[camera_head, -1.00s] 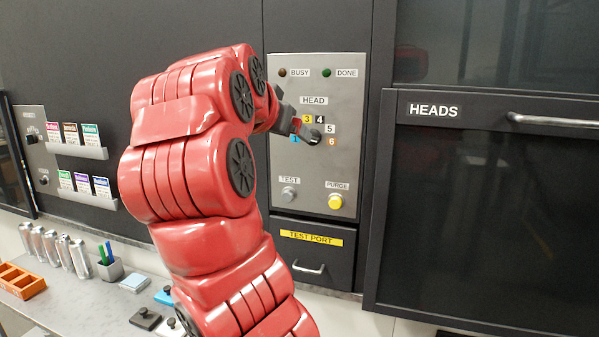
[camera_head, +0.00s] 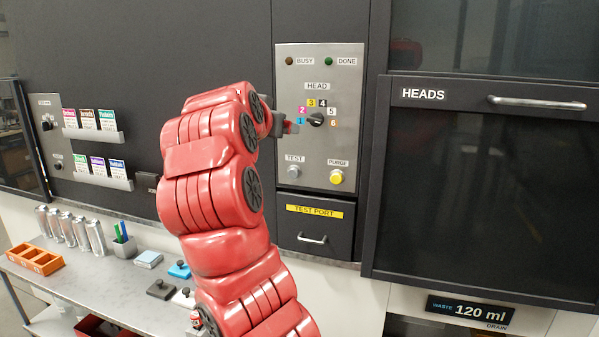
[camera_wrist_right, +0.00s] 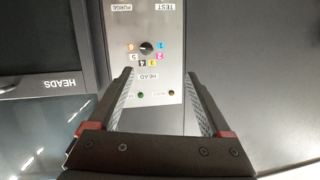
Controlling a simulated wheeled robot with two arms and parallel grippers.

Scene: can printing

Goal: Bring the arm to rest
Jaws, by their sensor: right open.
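My right arm (camera_head: 215,190) rises from the bottom middle of the head view, bent in front of the printer panel. Its right gripper (camera_wrist_right: 160,76) is open and empty in the wrist view, with both fingers apart and the panel seen between them. In the head view the gripper (camera_head: 290,126) shows only in part beside the HEAD dial; the red arm hides the rest. The black dial knob (camera_head: 316,119) is uncovered, with colored numbers around it, and also shows in the wrist view (camera_wrist_right: 146,47). The fingers look apart from the knob. My left gripper is not in view.
The grey panel (camera_head: 345,160) has TEST (camera_head: 294,171) and PURGE (camera_head: 337,177) buttons. Below is the TEST PORT drawer (camera_head: 313,239). The HEADS cabinet (camera_head: 490,190) stands right. The counter (camera_head: 90,270) at left holds silver cans (camera_head: 70,229), a pen cup (camera_head: 124,247) and an orange tray (camera_head: 33,259).

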